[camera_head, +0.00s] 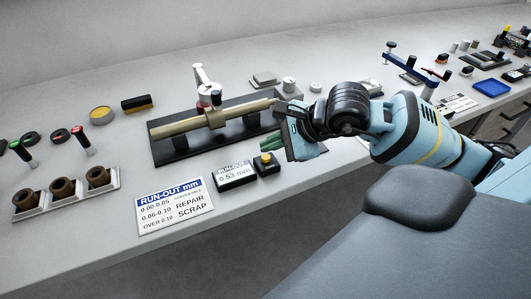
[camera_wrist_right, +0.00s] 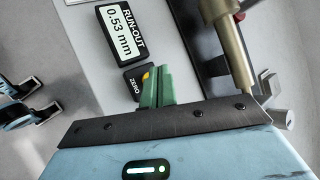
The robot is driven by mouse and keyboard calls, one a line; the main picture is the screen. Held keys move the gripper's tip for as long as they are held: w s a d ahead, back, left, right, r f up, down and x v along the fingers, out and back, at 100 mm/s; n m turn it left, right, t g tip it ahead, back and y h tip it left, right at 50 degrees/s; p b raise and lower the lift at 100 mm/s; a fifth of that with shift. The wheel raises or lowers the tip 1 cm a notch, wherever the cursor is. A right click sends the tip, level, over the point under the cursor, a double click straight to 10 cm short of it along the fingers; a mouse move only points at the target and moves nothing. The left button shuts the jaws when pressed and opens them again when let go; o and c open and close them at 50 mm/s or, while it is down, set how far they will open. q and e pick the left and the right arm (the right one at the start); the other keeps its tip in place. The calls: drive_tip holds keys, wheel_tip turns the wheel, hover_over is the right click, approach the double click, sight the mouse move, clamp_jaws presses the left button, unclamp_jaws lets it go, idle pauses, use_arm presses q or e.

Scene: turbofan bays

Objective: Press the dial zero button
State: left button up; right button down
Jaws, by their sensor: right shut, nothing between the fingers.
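The dial's zero button is a yellow cap (camera_head: 266,158) on a small black box at the right of the run-out display (camera_head: 235,176), which reads 0.53 mm. The wrist view also shows the yellow cap (camera_wrist_right: 147,76) and the box marked ZERO (camera_wrist_right: 135,84). My right gripper (camera_head: 268,144) has green fingers, shut and empty, just behind the button in the head view. In the wrist view its fingertips (camera_wrist_right: 157,72) lie right beside the cap and partly cover the box. I cannot tell whether they touch it.
A brass shaft (camera_head: 180,127) lies on a black stand behind the display, with a dial gauge (camera_head: 206,85) above it. A run-out limits card (camera_head: 174,206) lies at the front. A tray with several brown bushings (camera_head: 62,188) stands left. Bench room between card and tray is clear.

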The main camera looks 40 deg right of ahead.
use_arm(q)
drive_tip(key=shift+s+f, duration=0.2)
drive_tip(key=shift+s, duration=0.1)
drive_tip(key=shift+w+r, duration=0.15)
idle(0.7)
idle(0.4)
drive_tip(key=shift+s+f+b, duration=0.45)
drive_tip(key=shift+f+b, duration=0.05)
drive_tip(key=shift+f, duration=0.2)
use_arm(e)
drive_tip(key=shift+f, duration=0.45)
drive_tip(key=shift+f, duration=0.15)
use_arm(q)
drive_tip(key=shift+s+f+b, duration=0.3)
drive_tip(key=shift+f+b, duration=0.2)
drive_tip(key=shift+f, duration=0.05)
use_arm(e)
drive_tip(key=shift+f, duration=0.4)
drive_tip(key=shift+r, duration=0.1)
use_arm(q)
drive_tip(key=shift+w+r+p, duration=0.4)
drive_tip(key=shift+r+p, duration=0.05)
drive_tip(key=shift+r, duration=0.15)
use_arm(e)
drive_tip(key=shift+r, duration=0.9)
